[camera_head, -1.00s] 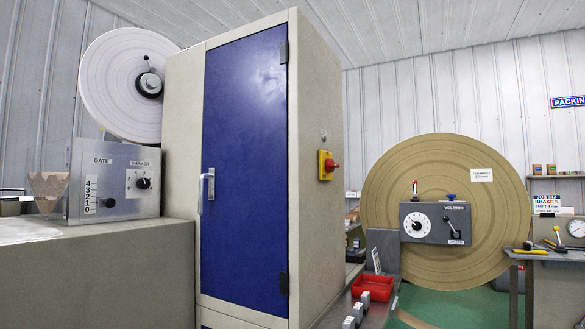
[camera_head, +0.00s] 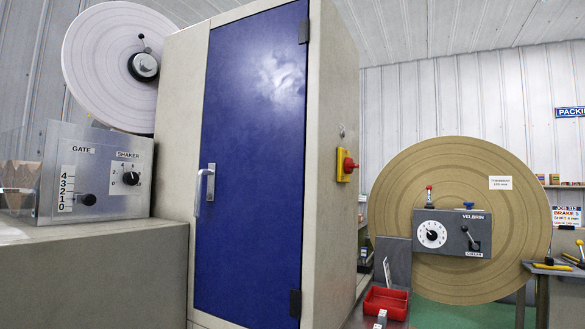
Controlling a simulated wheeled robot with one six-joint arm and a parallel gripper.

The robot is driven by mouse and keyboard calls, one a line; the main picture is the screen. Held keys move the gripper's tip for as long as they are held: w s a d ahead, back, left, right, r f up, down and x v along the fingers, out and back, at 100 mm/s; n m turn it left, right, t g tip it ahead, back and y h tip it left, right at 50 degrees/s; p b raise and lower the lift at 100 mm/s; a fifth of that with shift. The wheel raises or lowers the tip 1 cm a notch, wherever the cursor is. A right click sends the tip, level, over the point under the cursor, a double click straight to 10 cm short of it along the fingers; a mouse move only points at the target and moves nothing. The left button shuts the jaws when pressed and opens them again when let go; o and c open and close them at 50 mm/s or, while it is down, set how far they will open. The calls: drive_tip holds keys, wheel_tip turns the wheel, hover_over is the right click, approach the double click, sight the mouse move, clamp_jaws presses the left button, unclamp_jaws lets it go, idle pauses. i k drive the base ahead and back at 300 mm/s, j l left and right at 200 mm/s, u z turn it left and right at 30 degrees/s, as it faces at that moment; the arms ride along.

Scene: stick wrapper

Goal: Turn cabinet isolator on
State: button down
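The cabinet (camera_head: 180,130) stands tall in the middle left, cream-sided with a shut blue door (camera_head: 250,170) and a silver door handle (camera_head: 203,186). The isolator (camera_head: 346,165) is a red rotary knob on a yellow plate, on the cabinet's right side wall. I see it at a steep angle, so I cannot tell its switch position. A small round fitting (camera_head: 342,131) sits above it on the same wall. My gripper is not in view.
A gate and shaker panel (camera_head: 97,177) stands on a cream housing at left, below a white reel (camera_head: 112,65). At right are a large brown reel (camera_head: 520,240), a grey Velbrin control box (camera_head: 452,222) and a red tray (camera_head: 387,303). Green floor shows between them and a bench (camera_head: 565,268).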

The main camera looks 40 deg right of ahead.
sight(349, 166)
drive_tip(key=l+u, duration=0.35)
drive_tip(key=l, duration=0.95)
drive_tip(key=l+u, duration=0.35)
drive_tip(key=l, duration=1.45)
drive_tip(key=k+l, duration=0.15)
drive_tip(key=l, duration=0.95)
drive_tip(key=k, duration=0.05)
